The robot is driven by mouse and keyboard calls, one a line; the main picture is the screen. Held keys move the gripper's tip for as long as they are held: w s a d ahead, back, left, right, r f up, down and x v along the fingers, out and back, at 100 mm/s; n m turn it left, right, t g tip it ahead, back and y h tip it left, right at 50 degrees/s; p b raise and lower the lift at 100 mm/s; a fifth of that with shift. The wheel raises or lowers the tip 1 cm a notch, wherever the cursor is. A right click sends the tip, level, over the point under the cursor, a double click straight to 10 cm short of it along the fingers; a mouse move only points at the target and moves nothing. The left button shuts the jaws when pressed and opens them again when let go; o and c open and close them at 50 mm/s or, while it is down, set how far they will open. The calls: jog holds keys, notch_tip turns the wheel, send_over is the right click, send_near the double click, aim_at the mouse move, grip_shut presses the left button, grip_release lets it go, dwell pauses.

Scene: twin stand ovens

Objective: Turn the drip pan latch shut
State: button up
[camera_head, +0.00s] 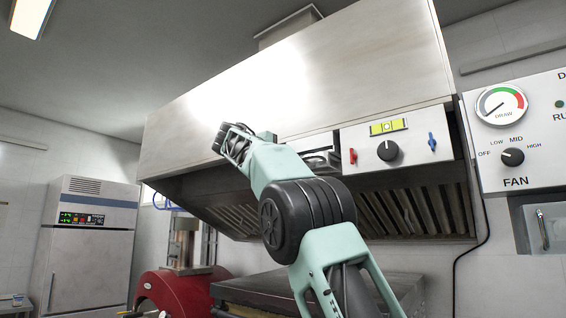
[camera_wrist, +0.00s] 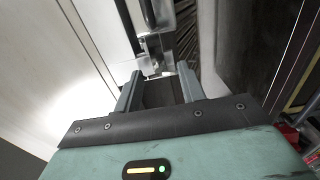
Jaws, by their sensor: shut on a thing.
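My gripper (camera_wrist: 159,76) is at the lower edge of the hood in the wrist view. Its two grey fingers are closed on a small metal piece, which I take to be the drip pan latch (camera_wrist: 154,61). A bright metal bracket with dark strips rises behind the latch. In the head view my gripper (camera_head: 236,142) is at the hood's front, left of the knob panel. My wrist and arm hide the latch there, so I cannot tell its angle.
The steel hood (camera_head: 300,80) spans above, with slatted filters (camera_head: 400,210) below. A white panel (camera_head: 412,148) with a black knob and red and blue levers is right of my arm. A fan control box (camera_head: 515,135) is farther right. A red oven (camera_head: 178,292) stands lower left.

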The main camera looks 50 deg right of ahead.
jog(key=shift+f, duration=0.1)
dwell(0.3)
jog(key=o, duration=1)
jog(key=a+b, duration=0.1)
jog(key=a, duration=0.4)
jog(key=s+a+b, duration=0.1)
jog(key=a, duration=1.1)
jog(key=shift+s+a+b, duration=0.15)
jog(key=shift+a+b, duration=0.05)
jog(key=shift+b, duration=0.2)
